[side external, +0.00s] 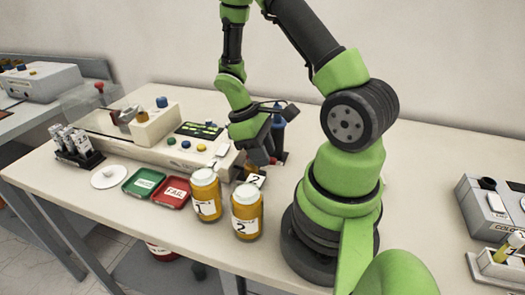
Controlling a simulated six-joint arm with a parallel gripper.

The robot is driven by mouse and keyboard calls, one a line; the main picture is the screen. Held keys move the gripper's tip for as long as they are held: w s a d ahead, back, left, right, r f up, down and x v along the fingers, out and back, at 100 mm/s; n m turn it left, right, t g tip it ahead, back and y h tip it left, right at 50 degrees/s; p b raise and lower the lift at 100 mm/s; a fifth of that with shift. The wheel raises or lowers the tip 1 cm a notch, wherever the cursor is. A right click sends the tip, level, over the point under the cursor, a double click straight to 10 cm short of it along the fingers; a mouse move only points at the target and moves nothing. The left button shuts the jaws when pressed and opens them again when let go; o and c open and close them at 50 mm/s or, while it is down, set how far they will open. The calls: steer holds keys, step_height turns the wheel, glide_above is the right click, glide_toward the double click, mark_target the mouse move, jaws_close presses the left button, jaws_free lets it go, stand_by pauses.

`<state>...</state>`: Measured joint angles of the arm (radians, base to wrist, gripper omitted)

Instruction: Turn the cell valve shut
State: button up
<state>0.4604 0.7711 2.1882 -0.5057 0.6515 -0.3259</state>
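A long beige test instrument (150,148) lies across the left half of the table. A beige block (155,125) with a blue knob (161,102) on top stands on its left part. I cannot tell for certain which part is the cell valve. My gripper (263,160) points down at the instrument's right end, well to the right of the blue knob. Its fingers are small and dark here, and I cannot tell whether they are open or hold anything. A blue-topped item (279,119) stands just behind my gripper, partly hidden by it.
Two amber jars, labelled 1 (206,197) and 2 (246,213), stand in front of my gripper. A green tray (144,182), a red FAIL tray (173,192), a white dish (109,177) and a vial rack (77,150) lie further left. Grey equipment (490,215) sits at the far right.

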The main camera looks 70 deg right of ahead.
steer(key=shift+o, duration=0.4)
steer(key=v, duration=0.9)
steer(key=shift+w+r, duration=0.15)
steer(key=shift+r, duration=0.3)
steer(key=s+a+r+m+t+y, duration=0.2)
steer(key=s+a+r+m+t, duration=0.2)
steer(key=a+r+t, duration=0.7)
steer(key=s+a+r, duration=0.2)
steer(key=a+r, duration=0.1)
steer(key=r, duration=0.1)
steer(key=shift+a+t, duration=0.2)
steer(key=shift+t, duration=0.2)
